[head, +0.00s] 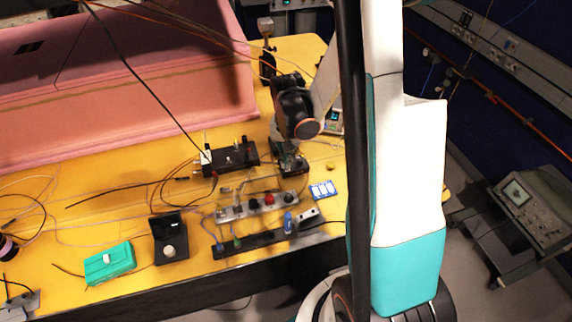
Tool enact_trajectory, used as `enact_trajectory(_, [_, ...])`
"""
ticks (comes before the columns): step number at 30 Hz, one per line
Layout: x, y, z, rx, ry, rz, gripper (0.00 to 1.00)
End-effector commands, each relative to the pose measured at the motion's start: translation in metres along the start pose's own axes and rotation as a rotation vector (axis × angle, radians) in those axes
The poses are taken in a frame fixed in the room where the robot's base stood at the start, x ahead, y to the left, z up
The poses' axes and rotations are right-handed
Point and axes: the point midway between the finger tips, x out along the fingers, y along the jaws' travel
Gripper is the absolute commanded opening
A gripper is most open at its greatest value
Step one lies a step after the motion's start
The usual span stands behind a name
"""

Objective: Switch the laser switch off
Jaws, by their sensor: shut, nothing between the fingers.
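My gripper (290,168) points down over the yellow table, below the black wrist of my arm, and looks shut and empty. Its fingertips are small and dark here, so contact with anything below is unclear. Just left of it is a black box (231,158) with small knobs or switches on top. Below it in the picture lies a silver strip (258,205) with black and red knobs. I cannot tell for certain which of these carries the laser switch, nor read any switch position.
A pink foam enclosure (130,110) fills the back left. Loose cables cross the yellow table (100,215). A black power strip (250,244) with plugs, a teal box (110,263) and a small open black case (170,240) lie near the front edge. A blue-white card (323,190) lies right.

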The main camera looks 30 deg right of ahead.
Motion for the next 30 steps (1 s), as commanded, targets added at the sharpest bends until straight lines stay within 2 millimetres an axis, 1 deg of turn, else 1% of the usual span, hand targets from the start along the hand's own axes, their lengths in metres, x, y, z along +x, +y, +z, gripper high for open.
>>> enact_trajectory(11, [0.0005, 0.0, 0.0, 0.0, 0.0, 0.0, 0.0])
enact_trajectory(30, [0.0092, 0.0, 0.0, 0.0, 0.0, 0.0, 0.0])
